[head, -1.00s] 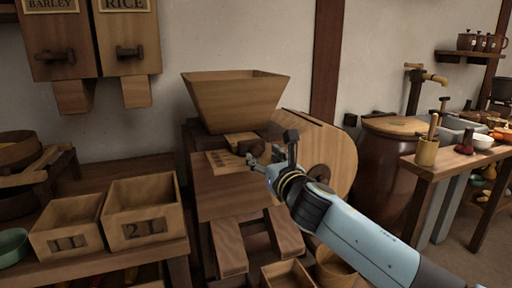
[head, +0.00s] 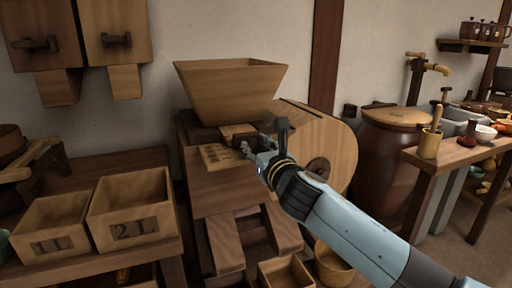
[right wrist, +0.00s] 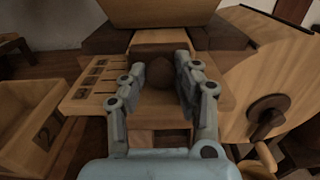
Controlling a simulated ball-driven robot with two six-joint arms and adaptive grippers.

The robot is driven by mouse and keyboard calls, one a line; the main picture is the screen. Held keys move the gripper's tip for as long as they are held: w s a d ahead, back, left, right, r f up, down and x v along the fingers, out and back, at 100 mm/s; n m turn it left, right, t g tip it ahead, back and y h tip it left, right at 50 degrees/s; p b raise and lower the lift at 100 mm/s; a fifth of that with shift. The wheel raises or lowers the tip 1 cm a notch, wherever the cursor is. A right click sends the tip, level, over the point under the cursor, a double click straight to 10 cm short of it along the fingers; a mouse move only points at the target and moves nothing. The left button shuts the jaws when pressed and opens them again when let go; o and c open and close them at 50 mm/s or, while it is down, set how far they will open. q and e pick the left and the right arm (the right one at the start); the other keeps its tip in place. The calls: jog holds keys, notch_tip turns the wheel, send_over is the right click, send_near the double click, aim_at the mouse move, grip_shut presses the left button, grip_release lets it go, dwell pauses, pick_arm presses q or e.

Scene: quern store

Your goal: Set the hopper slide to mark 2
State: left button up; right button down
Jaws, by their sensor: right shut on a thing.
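The wooden hopper (head: 231,90) stands on the mill body, with the slide (right wrist: 166,50) below it. A dark round knob (right wrist: 160,73) is on the slide's front. My right gripper (head: 257,150) is at the slide front; in the right wrist view its two fingers (right wrist: 162,75) stand on either side of the knob, shut on it. A pale scale plate (head: 216,157) with several dark marks lies left of the slide; it also shows in the right wrist view (right wrist: 96,84). The mark numerals are too small to read. My left gripper is not in view.
A round wooden wheel-like part (head: 325,145) is close right of the gripper. A small open box (head: 286,275) sits below. A barrel (head: 390,160) stands farther right.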

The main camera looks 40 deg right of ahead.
jog(key=v, duration=0.5)
jog(key=shift+p, duration=0.3)
jog(key=c, duration=1)
grip_release()
jog(key=v, duration=1.2)
jog(key=shift+d, duration=0.1)
